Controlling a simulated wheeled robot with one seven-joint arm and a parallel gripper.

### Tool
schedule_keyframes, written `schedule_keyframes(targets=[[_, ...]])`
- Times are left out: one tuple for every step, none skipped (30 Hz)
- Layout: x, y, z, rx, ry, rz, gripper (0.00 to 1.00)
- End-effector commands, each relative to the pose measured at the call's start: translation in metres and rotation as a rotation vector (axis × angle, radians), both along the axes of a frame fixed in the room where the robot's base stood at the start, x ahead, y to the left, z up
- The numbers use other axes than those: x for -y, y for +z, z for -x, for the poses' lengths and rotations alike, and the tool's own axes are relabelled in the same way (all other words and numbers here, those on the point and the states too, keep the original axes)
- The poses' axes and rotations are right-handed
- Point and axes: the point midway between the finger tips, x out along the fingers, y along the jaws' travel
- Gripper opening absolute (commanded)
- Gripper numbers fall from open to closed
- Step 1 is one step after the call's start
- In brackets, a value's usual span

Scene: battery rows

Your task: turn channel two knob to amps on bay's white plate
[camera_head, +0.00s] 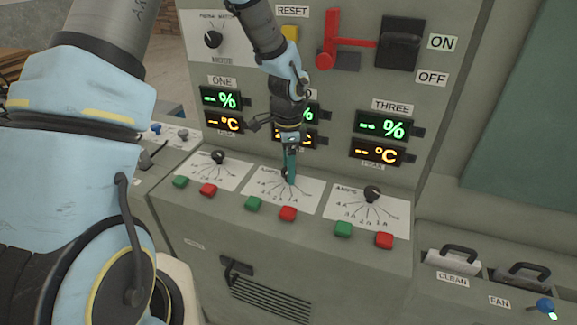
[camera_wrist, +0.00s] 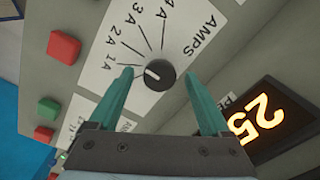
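The middle bay's white plate (camera_head: 263,192) is on the sloping console, with my gripper (camera_head: 290,178) pointing down over it and hiding its knob in the head view. In the wrist view the black knob (camera_wrist: 153,75) shows a short white mark, and the white plate (camera_wrist: 100,95) carries AMPS and 1A to 4A labels with lines. My gripper (camera_wrist: 161,73) is open, its teal fingers on opposite sides of the knob with gaps visible. How far the fingertips reach down beside the knob cannot be told.
Bay one's knob (camera_head: 218,156) and bay three's knob (camera_head: 372,193) flank the middle plate. Green buttons (camera_head: 253,203) and red buttons (camera_head: 288,213) line the front edge. Displays (camera_head: 380,127) stand behind, below a red lever (camera_head: 330,45). An orange display (camera_wrist: 262,118) is close by in the wrist view.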

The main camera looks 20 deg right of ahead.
Motion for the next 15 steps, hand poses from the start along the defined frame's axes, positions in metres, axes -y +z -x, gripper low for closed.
schedule_keyframes(targets=[[0.0,0.0,0.0,0.0,0.0,0.0,0.82],[0.0,0.0,0.0,-0.001,0.0,0.0,0.82],[0.0,0.0,0.0,-0.001,0.0,-0.001,0.82],[0.0,0.0,0.0,-0.001,0.0,-0.001,0.82],[0.0,0.0,0.0,-0.001,0.0,-0.001,0.82],[0.0,0.001,0.0,0.0,0.001,0.0,0.82],[0.0,0.002,0.0,0.0,0.001,0.0,0.82],[0.0,0.004,0.0,0.001,0.001,0.0,0.82],[0.0,0.008,-0.001,0.002,0.001,0.001,0.82],[0.0,0.012,-0.001,0.002,0.002,0.003,0.82],[0.0,0.016,-0.001,0.003,0.002,0.002,0.82],[0.0,0.023,-0.002,0.003,0.002,0.003,0.82],[0.0,0.029,-0.001,0.004,0.002,0.003,0.82],[0.0,0.035,-0.001,0.004,0.002,0.003,0.82],[0.0,0.043,-0.002,0.004,0.003,0.003,0.82]])
